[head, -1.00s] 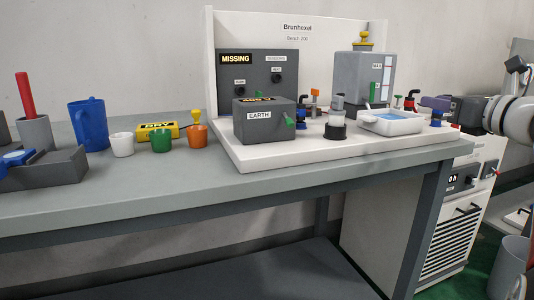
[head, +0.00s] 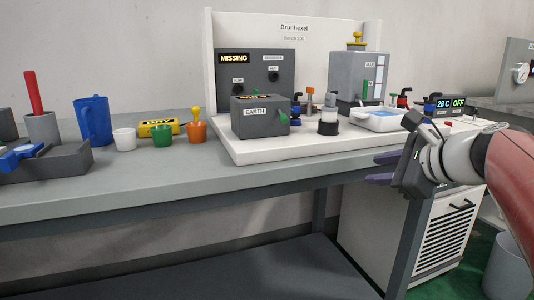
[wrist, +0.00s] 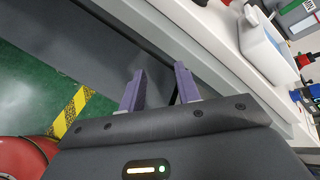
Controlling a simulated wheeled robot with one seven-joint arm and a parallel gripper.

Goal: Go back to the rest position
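My gripper (head: 380,169) is in front of the bench's right end, near its front edge, in the head view. Its purple fingers point left. In the wrist view my gripper (wrist: 158,88) shows its two purple fingers apart with nothing between them. Past the fingers are the dark bench underside and the green floor.
The bench (head: 180,190) carries a white board with a grey EARTH box (head: 255,117), a white tray (head: 380,121) and bottles. Cups and a blue jug (head: 94,121) stand at left. A white cabinet (head: 375,225) is below. A bin (head: 508,265) stands at right.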

